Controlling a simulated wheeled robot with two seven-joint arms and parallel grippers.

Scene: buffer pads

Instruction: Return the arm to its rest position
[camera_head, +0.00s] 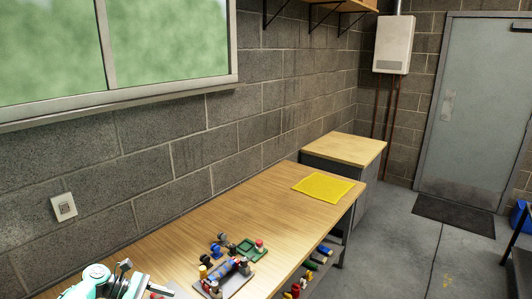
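A wooden workbench (190,233) runs along the block wall. A tray (239,283) with small coloured parts, a green holder (245,250) and a yellow mat (323,187) lie on it. A cabinet (347,150) stands beyond.

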